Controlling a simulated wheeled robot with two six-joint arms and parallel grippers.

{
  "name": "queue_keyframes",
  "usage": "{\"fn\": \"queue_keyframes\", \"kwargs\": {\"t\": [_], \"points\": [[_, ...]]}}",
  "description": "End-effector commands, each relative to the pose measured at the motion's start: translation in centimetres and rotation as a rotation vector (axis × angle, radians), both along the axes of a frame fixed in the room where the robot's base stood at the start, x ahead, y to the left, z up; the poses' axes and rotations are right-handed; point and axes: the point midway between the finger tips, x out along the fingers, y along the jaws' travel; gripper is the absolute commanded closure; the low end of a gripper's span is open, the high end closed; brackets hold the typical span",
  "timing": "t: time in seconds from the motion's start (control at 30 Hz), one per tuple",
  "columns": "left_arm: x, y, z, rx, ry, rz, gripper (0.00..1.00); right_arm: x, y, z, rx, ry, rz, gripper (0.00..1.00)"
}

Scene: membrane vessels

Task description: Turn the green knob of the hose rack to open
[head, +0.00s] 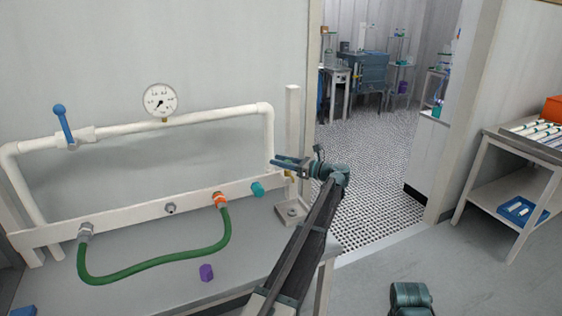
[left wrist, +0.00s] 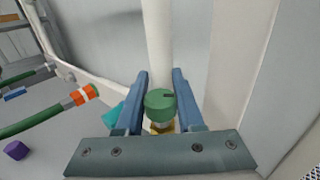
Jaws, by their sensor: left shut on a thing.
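The green knob (left wrist: 160,104) is a round disc on a brass fitting (left wrist: 162,127), beside the white upright pipe of the hose rack. It has a short dark mark towards its right side. My left gripper (head: 283,162) is at the right end of the hose rack (head: 135,215). In the left wrist view its blue fingers (left wrist: 160,82) stand on both sides of the knob, shut on it. In the head view the gripper hides the knob. My right gripper is out of view.
A blue-handled valve (head: 64,125) and a pressure gauge (head: 160,100) sit on the upper pipe. A purple piece (head: 206,272) lies on the bench. A white post (head: 292,130) stands close behind my gripper.

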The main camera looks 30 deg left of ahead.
Motion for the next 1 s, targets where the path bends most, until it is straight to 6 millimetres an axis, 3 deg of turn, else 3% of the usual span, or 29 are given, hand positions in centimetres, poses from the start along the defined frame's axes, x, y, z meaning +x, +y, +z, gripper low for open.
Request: {"fn": "queue_keyframes", "kwargs": {"t": [0.4,0.43,0.5,0.83,1.0], "points": [[-0.1,0.0,0.0,0.000,0.000,0.054,1.00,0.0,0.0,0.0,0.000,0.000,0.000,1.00],[-0.1,0.0,0.0,0.000,0.000,0.054,0.62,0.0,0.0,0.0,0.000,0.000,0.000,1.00],[-0.1,0.0,0.0,0.000,0.000,0.054,0.51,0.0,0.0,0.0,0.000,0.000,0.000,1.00],[-0.1,-0.3,0.0,0.000,0.000,0.052,0.51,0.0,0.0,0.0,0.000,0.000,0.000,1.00],[0.1,-2.5,0.0,0.000,0.000,0.050,0.51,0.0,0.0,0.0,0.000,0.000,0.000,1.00]]}}
